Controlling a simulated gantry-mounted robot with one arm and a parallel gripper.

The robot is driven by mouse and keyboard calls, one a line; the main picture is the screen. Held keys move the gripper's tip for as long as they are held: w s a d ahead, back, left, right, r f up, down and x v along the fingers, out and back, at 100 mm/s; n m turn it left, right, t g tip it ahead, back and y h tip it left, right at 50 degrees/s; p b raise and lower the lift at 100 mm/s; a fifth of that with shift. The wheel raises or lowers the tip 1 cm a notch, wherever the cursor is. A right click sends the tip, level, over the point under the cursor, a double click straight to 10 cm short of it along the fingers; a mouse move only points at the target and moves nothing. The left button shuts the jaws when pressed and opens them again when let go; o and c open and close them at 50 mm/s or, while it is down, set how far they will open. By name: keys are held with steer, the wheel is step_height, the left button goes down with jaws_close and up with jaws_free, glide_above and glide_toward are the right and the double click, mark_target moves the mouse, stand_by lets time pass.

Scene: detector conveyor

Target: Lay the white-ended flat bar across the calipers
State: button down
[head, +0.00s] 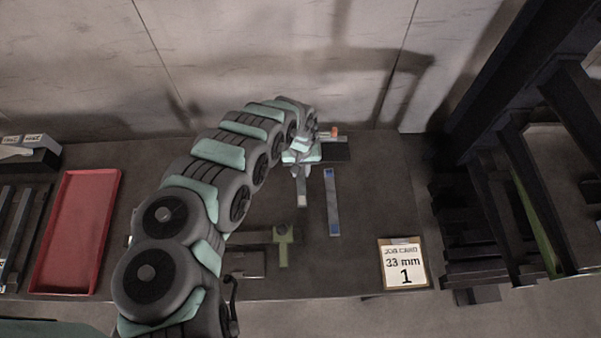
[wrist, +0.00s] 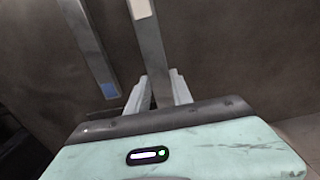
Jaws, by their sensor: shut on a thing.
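My gripper (head: 302,170) is shut on the white-ended flat bar (head: 302,187), near the back of the table. In the wrist view the grey bar (wrist: 151,50) runs up from between my two fingers (wrist: 158,92), its white end at the top edge. In the head view the white end points toward the front. Whether the bar touches the table cannot be told. What look like the calipers (head: 283,238), a green upright piece with a grey beam to its left, lie in front of my gripper, partly hidden by my arm.
A blue-ended bar (head: 333,205) lies close to the right of the held bar and shows in the wrist view (wrist: 91,45). A dark plate (head: 336,152) is behind it. A job card (head: 403,264) reads 33 mm, 1. A red tray (head: 76,232) stands at left.

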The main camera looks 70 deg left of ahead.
mark_target(301, 173)
steer(key=shift+f, duration=1.1)
steer(key=shift+f, duration=0.1)
steer(key=c, duration=1.1)
jaws_free()
steer(key=shift+r+p, duration=0.45)
steer(key=shift+r, duration=5.65)
